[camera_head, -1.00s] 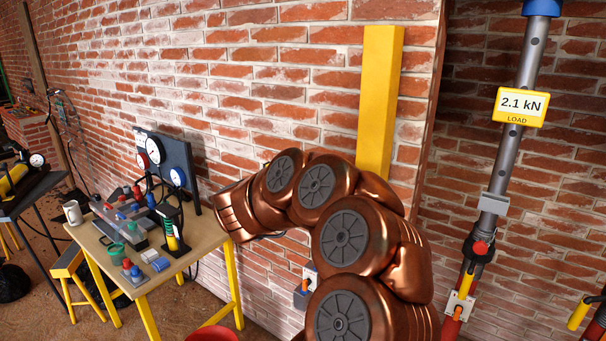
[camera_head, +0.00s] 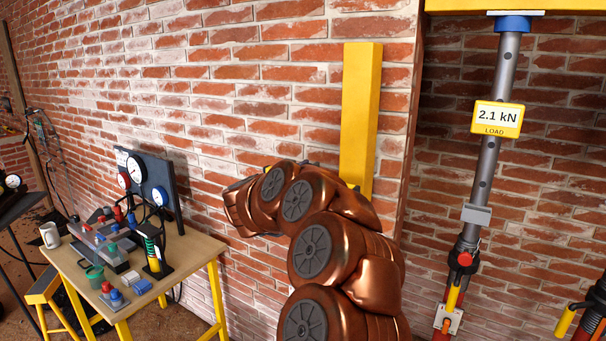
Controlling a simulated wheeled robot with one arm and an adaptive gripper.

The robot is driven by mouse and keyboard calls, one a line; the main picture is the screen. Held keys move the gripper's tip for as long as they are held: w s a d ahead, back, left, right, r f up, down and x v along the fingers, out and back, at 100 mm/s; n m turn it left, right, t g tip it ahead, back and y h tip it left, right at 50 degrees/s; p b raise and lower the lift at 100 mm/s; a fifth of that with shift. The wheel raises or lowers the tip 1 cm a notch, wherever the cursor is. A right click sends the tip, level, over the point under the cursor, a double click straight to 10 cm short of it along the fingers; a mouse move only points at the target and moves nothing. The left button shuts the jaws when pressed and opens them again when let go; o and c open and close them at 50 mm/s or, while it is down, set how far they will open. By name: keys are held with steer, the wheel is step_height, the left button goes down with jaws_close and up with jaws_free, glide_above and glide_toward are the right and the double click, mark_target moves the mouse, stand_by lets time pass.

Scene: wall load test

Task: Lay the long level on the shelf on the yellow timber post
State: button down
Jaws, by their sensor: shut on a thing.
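The yellow timber post (camera_head: 360,110) stands upright against the brick wall, right of the picture's middle. My copper-coloured arm covers its lower part. I see no shelf on the bare upper part; anything lower is hidden by the arm. I cannot make out the long level. My arm bends up and then left, its far end in front of the bricks left of the post. My gripper's fingers are hidden, and only small dark bits show at the edge of the arm's far end.
A wooden table (camera_head: 200,250) with gauges (camera_head: 136,168) and small parts stands at left. A grey load prop (camera_head: 492,160) with a 2.1 kN display (camera_head: 497,118) stands at right under a yellow beam (camera_head: 570,5). The wall beside the post's upper part is clear.

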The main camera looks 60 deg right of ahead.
steer(key=shift+d+r, duration=0.25)
steer(key=shift+d, duration=0.75)
steer(key=shift+d+r, duration=0.2)
steer(key=shift+d, duration=0.75)
steer(key=shift+f+b, duration=0.4)
steer(key=shift+f, duration=0.25)
steer(key=c, duration=0.9)
jaws_free()
steer(key=shift+w+a, duration=0.1)
steer(key=a, duration=1.1)
steer(key=shift+s+a, duration=0.3)
steer(key=shift+a, duration=0.1)
